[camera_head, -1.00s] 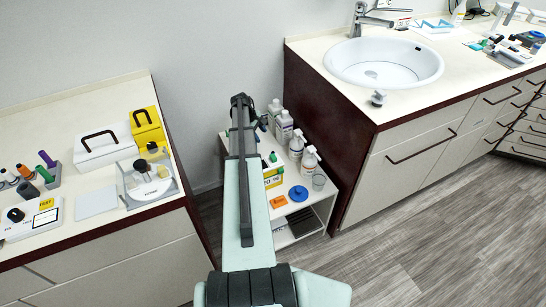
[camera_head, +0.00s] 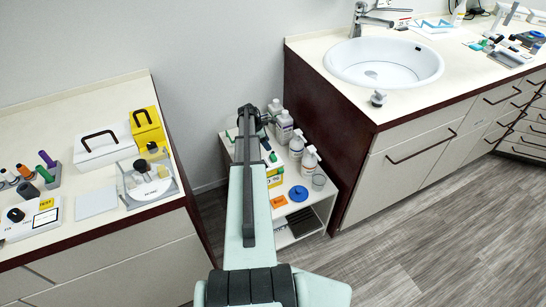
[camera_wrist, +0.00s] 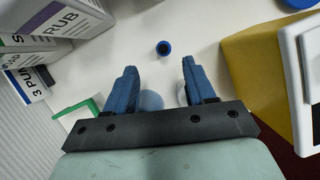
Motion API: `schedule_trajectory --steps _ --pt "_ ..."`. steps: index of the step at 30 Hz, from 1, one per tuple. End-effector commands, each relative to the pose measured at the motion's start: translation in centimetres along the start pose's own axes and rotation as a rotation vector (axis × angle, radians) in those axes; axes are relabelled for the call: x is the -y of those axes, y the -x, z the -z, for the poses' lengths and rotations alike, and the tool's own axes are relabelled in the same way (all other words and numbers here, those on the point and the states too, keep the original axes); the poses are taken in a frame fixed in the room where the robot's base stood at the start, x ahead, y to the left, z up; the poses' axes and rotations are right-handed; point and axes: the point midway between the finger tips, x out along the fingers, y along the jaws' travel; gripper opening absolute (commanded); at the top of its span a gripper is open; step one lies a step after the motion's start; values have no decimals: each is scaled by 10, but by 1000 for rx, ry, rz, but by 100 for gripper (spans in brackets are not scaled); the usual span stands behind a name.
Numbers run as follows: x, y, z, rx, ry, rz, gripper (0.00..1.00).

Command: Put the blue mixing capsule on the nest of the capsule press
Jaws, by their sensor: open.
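A small round blue piece with a dark centre, which looks like the blue mixing capsule (camera_wrist: 163,48), stands on a white surface in the wrist view. It is ahead of my gripper (camera_wrist: 160,70), roughly between the lines of its two blue fingers and apart from them. The fingers are open with nothing held between them. In the head view my gripper (camera_head: 250,120) is over the back of the low white shelf unit (camera_head: 322,207), and my arm hides part of its top. I cannot make out the capsule there. I cannot tell which item is the capsule press.
Bottles (camera_wrist: 65,15) crowd the upper left of the wrist view; a yellow box (camera_wrist: 252,75) stands at right. A blue disc (camera_head: 298,193) and orange piece (camera_head: 278,202) lie on the shelf top. The left counter (camera_head: 80,240) and sink counter (camera_head: 375,113) flank it.

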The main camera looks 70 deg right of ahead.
Motion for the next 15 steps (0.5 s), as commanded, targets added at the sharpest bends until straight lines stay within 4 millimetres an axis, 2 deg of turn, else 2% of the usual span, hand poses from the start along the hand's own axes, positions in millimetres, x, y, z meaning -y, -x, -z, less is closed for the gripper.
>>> schedule_trajectory --steps 3,15 --pt "0 -16 0 0 0 2 54" --pt "2 -36 1 0 -1 2 54"
